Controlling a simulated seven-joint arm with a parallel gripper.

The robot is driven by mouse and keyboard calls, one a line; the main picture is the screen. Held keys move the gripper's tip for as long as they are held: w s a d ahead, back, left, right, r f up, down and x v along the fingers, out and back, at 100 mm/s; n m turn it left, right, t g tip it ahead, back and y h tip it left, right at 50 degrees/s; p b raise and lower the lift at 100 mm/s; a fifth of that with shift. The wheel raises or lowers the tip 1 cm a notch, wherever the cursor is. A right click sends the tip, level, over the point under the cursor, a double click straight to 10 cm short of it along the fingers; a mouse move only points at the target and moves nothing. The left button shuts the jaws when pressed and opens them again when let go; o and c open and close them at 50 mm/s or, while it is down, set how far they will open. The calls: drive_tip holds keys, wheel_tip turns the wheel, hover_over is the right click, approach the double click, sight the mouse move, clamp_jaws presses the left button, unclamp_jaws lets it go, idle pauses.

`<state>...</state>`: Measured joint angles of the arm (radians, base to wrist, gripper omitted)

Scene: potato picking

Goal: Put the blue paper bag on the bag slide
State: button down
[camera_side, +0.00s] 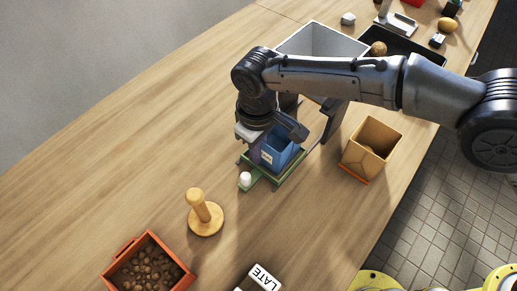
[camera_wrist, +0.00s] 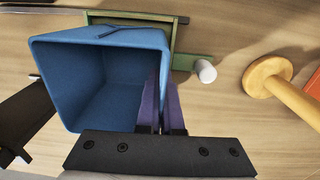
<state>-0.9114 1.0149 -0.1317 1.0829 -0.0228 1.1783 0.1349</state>
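The blue paper bag (camera_side: 284,151) is upright with its mouth open, over the green bag slide (camera_side: 290,172) in the side view. In the wrist view the bag (camera_wrist: 85,75) fills the left half and looks empty. The slide's green frame (camera_wrist: 193,62) shows behind it, with a white knob (camera_wrist: 206,71). My gripper (camera_wrist: 162,100) has purple fingers close together on the bag's right wall, one inside and one outside. In the side view my gripper (camera_side: 257,152) is at the bag's left edge. Whether the bag's base touches the slide is hidden.
A tan paper bag (camera_side: 371,147) stands to the right on an orange base. A wooden stamp-like peg (camera_side: 204,214), an orange crate of small potatoes (camera_side: 147,267) and a LATE sign (camera_side: 260,279) are nearer the front. A grey bin (camera_side: 320,41) stands behind. The left table is clear.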

drive_tip(key=shift+f, duration=0.1)
drive_tip(key=c, duration=1.1)
unclamp_jaws()
wheel_tip(320, 180, up, 12)
drive_tip(key=shift+s+a+r, duration=0.1)
drive_tip(key=shift+r, duration=0.05)
